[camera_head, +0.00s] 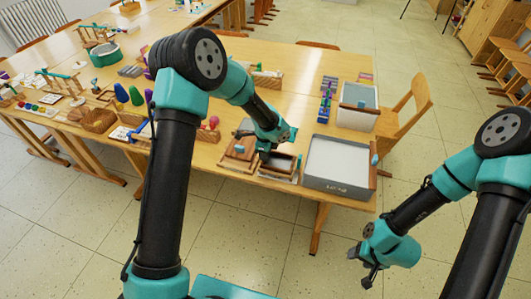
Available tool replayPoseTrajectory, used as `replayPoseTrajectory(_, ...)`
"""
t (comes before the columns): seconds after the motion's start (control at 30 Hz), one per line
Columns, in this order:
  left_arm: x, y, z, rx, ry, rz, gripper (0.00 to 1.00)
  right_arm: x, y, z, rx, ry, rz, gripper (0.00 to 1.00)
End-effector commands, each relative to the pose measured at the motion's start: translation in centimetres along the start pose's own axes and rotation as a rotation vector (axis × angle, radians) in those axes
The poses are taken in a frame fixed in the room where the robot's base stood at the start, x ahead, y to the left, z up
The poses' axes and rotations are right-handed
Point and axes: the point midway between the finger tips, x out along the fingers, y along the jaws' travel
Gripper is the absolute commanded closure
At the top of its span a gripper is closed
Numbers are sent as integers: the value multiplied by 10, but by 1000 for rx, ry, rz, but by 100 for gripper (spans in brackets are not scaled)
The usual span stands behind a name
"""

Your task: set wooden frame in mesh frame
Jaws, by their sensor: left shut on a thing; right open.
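My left gripper (267,151) reaches down at the front edge of the table. It is shut on what looks like the wooden frame (291,160), a small dark-brown rectangular frame. The wooden frame is at or just above a lighter piece (276,178) that may be the mesh frame. The mesh is too small to make out, and I cannot tell whether the two touch. My gripper and wrist hide part of the frame's left and far sides. My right gripper (364,270) is open and empty, low over the floor, away from the table.
A grey tray with a pale inside (314,188) stands just right of the frames. A brown wooden item (238,158) lies close on the left. Behind are another pale tray (344,121) and blue-purple blocks (326,107). A wooden chair (412,100) stands right.

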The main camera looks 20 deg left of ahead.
Motion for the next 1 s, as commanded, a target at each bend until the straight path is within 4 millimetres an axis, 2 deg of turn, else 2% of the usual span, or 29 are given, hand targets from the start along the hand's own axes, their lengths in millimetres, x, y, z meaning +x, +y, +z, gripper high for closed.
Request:
replayPoseTrajectory(0.17,0,0,0,0,0,0,96,0,0,0,0,0,0,43)
replayPoseTrajectory(0.2,0,0,0,0,0,0,69,0,0,0,0,0,0,43)
replayPoseTrajectory(0.47,0,0,0,0,0,0,44,0,0,0,0,0,0,43)
replayPoseTrajectory(0.77,-2,0,0,0,0,-1,43,0,0,0,0,0,0,43)
replayPoseTrajectory(1.0,-22,-1,0,-1,0,-3,43,0,0,0,0,0,0,43)
